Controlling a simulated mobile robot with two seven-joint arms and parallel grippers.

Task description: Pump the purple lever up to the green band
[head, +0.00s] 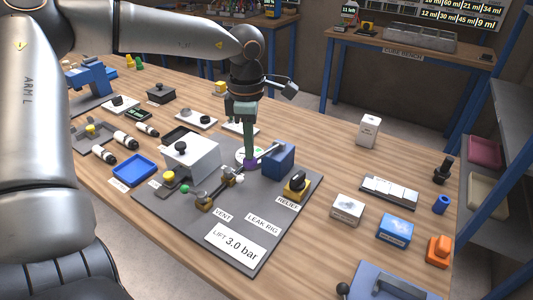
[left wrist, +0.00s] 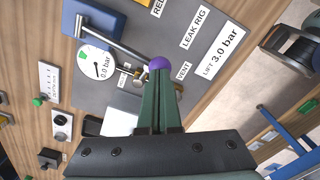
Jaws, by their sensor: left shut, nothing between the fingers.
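The lever is a thin metal bar (left wrist: 115,42) running from a blue block (head: 278,160) to a purple knob (head: 250,164) at its free end. In the left wrist view the purple knob (left wrist: 160,63) sits right at the fingertips. My left gripper (head: 249,154) points down, shut and empty, its tips over or against the knob; contact is unclear. It also shows in the left wrist view (left wrist: 159,78). The white gauge dial (left wrist: 97,63) has a small green band, a black needle and the text 0.0 bar. My right gripper is not in view.
The grey rig board (head: 185,213) carries a white box (head: 192,158), a yellow-and-black relief knob (head: 296,185), a brass vent fitting (head: 205,201) and a LIFT 3.0 bar label (head: 236,247). A blue tray (head: 134,170) lies left. Small boxes stand right.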

